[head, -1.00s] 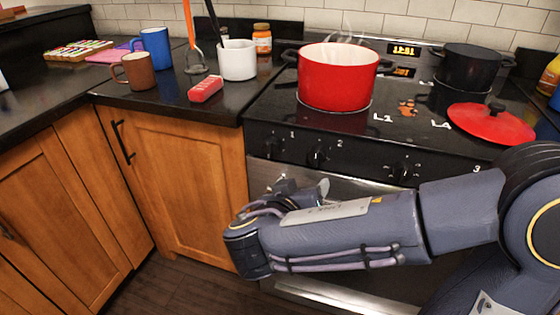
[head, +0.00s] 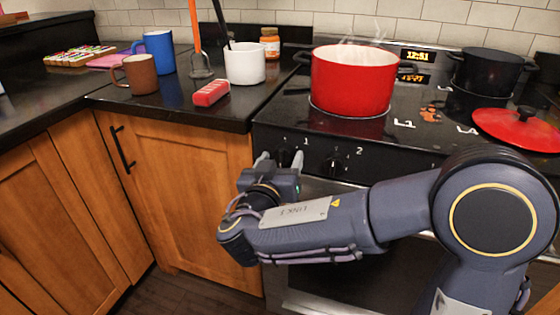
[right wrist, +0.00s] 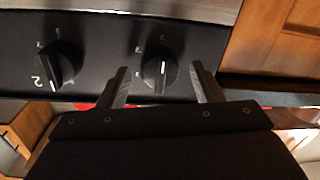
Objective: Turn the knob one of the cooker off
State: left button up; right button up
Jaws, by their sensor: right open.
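The cooker's black front panel (head: 395,163) carries dark round knobs. Knob one (head: 285,157), next to the printed 1, is at the panel's left end and partly hidden by my right gripper. My right gripper (head: 280,161) is open in front of it, one finger to each side. In the right wrist view knob one (right wrist: 156,70) shows between and beyond the fingertips (right wrist: 163,80), its grip bar and white mark about vertical. I cannot tell whether a finger touches it. Knob two (head: 335,163) is to its right; it shows slanted in the right wrist view (right wrist: 62,65).
A red steaming pot (head: 350,85) stands on the cooktop, with a black pot (head: 488,72) and a red lid (head: 518,130) to the right. Mugs, a white utensil cup (head: 245,65) and a red block (head: 211,93) are on the left counter. The oven front is below my arm.

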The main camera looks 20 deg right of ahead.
jog(key=c, duration=1)
